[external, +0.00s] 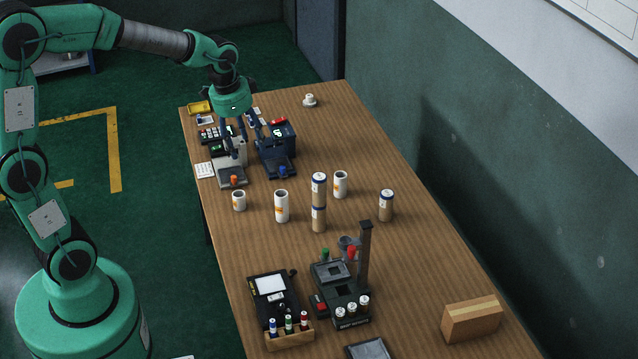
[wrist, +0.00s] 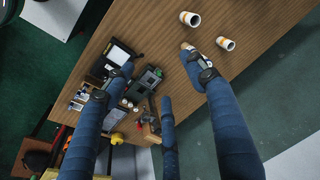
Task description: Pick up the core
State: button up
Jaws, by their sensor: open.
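Several short cylinders stand on the table's middle. Hollow white ones with orange marks, which look like cores, are a short one (external: 239,201), a taller one (external: 281,206) and one further right (external: 340,184). I cannot tell which one is the core. Two cylinders with brown bodies are stacked, the upper (external: 319,190) on the lower (external: 319,219); another brown one (external: 386,205) stands alone. My gripper (external: 252,138) is open and empty, above the devices at the table's far end. In the wrist view, its blue fingers are spread, with two white cylinders (wrist: 190,19) (wrist: 226,43) beyond them.
A grey machine (external: 231,165) and a dark blue machine (external: 278,155) stand below my gripper. A small white round object (external: 309,100) is at the far edge. Near the front are a black device (external: 270,289), a post stand (external: 364,255) and a cardboard box (external: 471,320).

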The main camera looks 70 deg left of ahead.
jog(key=w+a+f+g, duration=0.1)
jog(key=w+a+f, duration=0.2)
jog(key=a+f, duration=0.9)
jog(key=g+h, duration=0.1)
send_over(239, 202)
jog(key=a, duration=0.2)
notch_tip(239, 202, down, 13)
jog(key=shift+w+a+f+m+b, duration=0.1)
jog(key=shift+w+a+m+b, duration=0.15)
jog(key=shift+m+b, duration=0.2)
notch_tip(239, 202, down, 8)
jog(key=shift+w+f+b, duration=0.1)
jog(key=shift+f+b, duration=0.15)
jog(key=shift+b, duration=0.6)
jog(key=shift+d+f, duration=0.1)
jog(key=shift+f, duration=0.05)
jog(key=shift+f+b, duration=0.85)
jog(key=shift+f, duration=1.65)
